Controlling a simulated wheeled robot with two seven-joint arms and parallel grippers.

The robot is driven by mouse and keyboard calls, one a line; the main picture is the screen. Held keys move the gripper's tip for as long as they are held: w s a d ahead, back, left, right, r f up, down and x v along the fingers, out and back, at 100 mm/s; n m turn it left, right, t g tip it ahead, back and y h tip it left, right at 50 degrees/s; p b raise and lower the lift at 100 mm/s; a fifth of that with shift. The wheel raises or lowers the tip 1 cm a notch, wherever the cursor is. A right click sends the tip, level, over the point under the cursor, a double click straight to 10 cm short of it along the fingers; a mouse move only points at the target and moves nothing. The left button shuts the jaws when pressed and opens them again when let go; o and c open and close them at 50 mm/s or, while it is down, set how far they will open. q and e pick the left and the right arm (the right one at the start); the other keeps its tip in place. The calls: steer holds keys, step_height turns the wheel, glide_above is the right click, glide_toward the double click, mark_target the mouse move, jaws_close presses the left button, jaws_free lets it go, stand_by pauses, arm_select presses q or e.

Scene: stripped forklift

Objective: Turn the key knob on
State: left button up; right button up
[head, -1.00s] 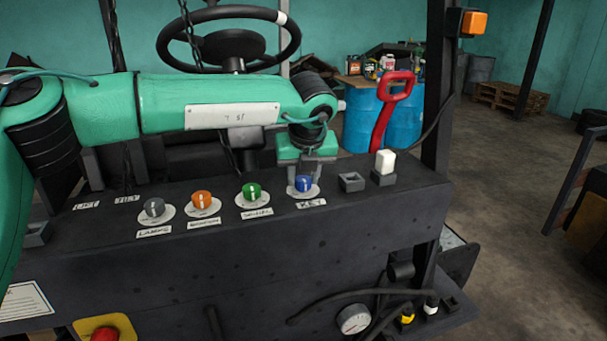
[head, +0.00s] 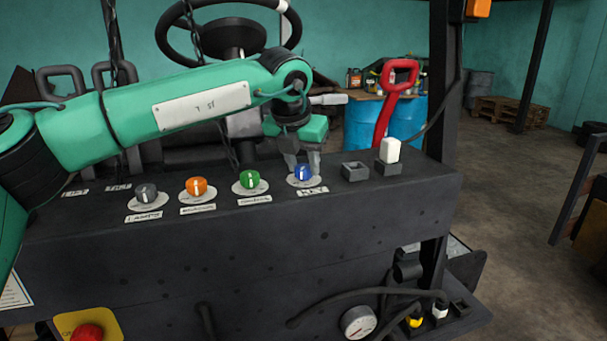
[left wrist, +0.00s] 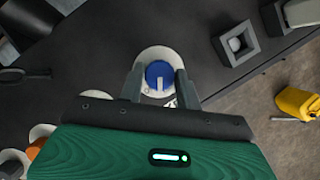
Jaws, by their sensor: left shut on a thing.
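The blue key knob (head: 303,174) stands on a white round plate on the dark panel, above the label reading KEY (head: 312,191). Its white mark points roughly straight up in the head view. My left gripper (head: 304,168) reaches down over it from behind, with its two grey fingers at the knob. In the left wrist view the blue knob (left wrist: 160,74) sits between the two fingers (left wrist: 158,85), which are shut on its sides. My right gripper is in neither view.
Green (head: 249,180), orange (head: 196,187) and grey (head: 146,194) knobs stand in a row left of the key knob. A square socket (head: 355,171) and a white rocker (head: 389,150) stand to its right. The steering wheel (head: 228,35) and red lever (head: 390,100) rise behind.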

arm_select(q)
steer(key=m+h, duration=0.1)
steer(key=m, duration=0.1)
steer(key=shift+m+g, duration=0.3)
steer(key=shift+w+a+m+g+h, duration=0.1)
steer(key=shift+m+g+h, duration=0.25)
steer(key=shift+m, duration=1.05)
steer(key=o, duration=1)
